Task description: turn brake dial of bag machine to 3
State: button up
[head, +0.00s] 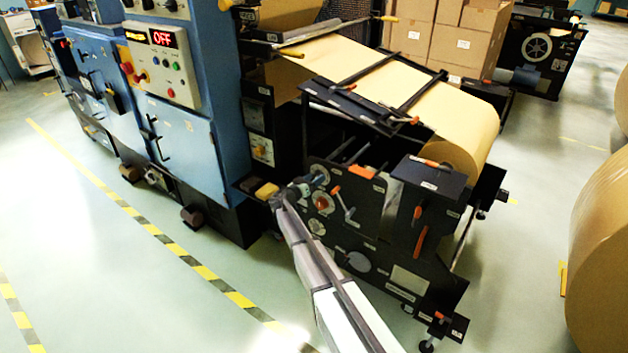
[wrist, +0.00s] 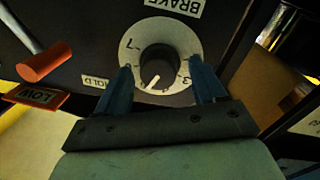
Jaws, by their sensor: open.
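The brake dial (wrist: 158,62) is in the wrist view, a black knob on a pale round scale, under an upside-down BRAKE label (wrist: 172,7). The knob's white pointer (wrist: 153,83) points down and slightly left, away from the 3 (wrist: 186,79) at the lower right. A 7 shows at the upper left. My gripper (wrist: 160,66) is open, with one blue finger on each side of the knob and a gap on both sides. The fingers cover parts of the scale. In the head view my gripper (head: 287,194) is at the left edge of the machine's black side panel.
An orange-ended lever (wrist: 43,64) and a LOW tag (wrist: 36,95) are left of the dial. In the head view, the blue cabinet (head: 180,135) stands to the left and the kraft roll (head: 467,140) sits on the machine. Another large roll (head: 600,260) is at the right.

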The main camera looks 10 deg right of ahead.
jog(key=shift+c, duration=0.2)
jog(key=c, duration=1)
jog(key=shift+n, duration=0.4)
jog(key=n, duration=0.3)
jog(key=shift+n, duration=0.4)
jog(key=n, duration=0.4)
jog(key=shift+f+n+t, duration=0.1)
jog(key=shift+n+t, duration=0.3)
jog(key=shift+d+f+n+t, duration=0.1)
jog(key=shift+n+t, duration=0.15)
jog(key=shift+n, duration=2.05)
jog(key=shift+d+n+t, duration=0.1)
jog(key=shift+n+t, duration=0.15)
jog(key=shift+n, duration=2.05)
